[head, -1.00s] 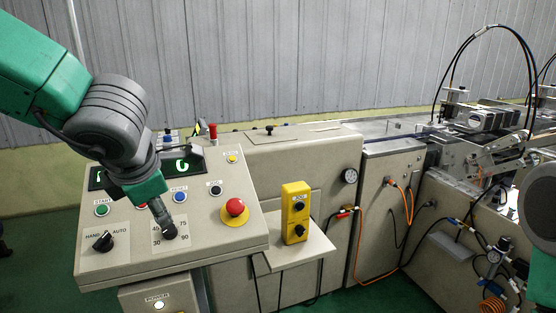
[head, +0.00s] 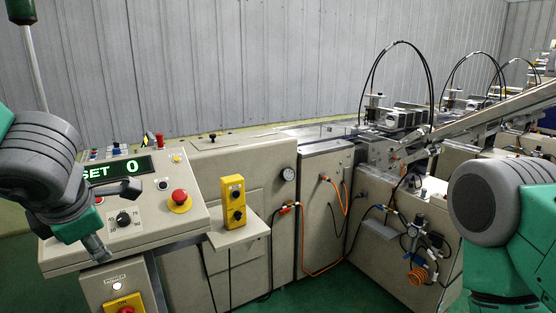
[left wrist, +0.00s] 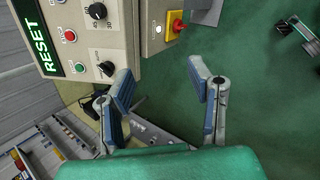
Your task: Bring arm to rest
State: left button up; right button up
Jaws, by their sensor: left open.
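My left gripper (head: 97,247) hangs in front of the lower edge of the slanted control panel (head: 165,238). In the left wrist view its two fingers (left wrist: 160,78) are spread apart with nothing between them. The dark speed knob (head: 124,218) is just above and right of the gripper in the head view, apart from it. My left arm hides the left part of the panel. My right arm (head: 490,215) shows at the right edge of the head view; its gripper is out of view.
A red emergency button (head: 180,198) and a lit display (head: 128,167) are on the panel. A yellow switch box (head: 233,202) stands on a side shelf. Below is a power box (head: 112,287) with a yellow-and-red switch. Green floor (head: 345,295) is open before the machine.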

pick_arm(q)
jog(key=s+a+f+m+g+b, duration=0.1)
jog(key=s+f+m+b, duration=0.15)
jog(key=f+m, duration=0.9)
jog(key=s+f+m+b, duration=0.25)
jog(key=f+m, duration=0.25)
jog(key=f, duration=1.4)
jog(key=s+d+f+m+g+h+b, duration=0.1)
jog(key=s+f+m+g, duration=0.1)
jog(key=s+f+m, duration=0.3)
jog(key=s+d+f+m+g+h+b, duration=0.1)
jog(key=s+f+m, duration=0.5)
jog(key=s, duration=0.8)
notch_tip(320, 180, down, 4)
jog(key=shift+s+d+r+g+h, duration=0.15)
jog(key=shift+d+g+h, duration=0.25)
jog(key=shift+d+g, duration=0.25)
pick_arm(e)
notch_tip(320, 180, down, 7)
jog(key=shift+w+d+f, duration=0.15)
jog(key=shift+w+d, duration=0.05)
jog(key=shift+w, duration=0.15)
pick_arm(q)
jog(key=shift+a, duration=0.3)
pick_arm(e)
jog(key=shift+a, duration=0.3)
pick_arm(q)
jog(key=shift+d, duration=0.15)
pick_arm(e)
jog(key=shift+d, duration=0.2)
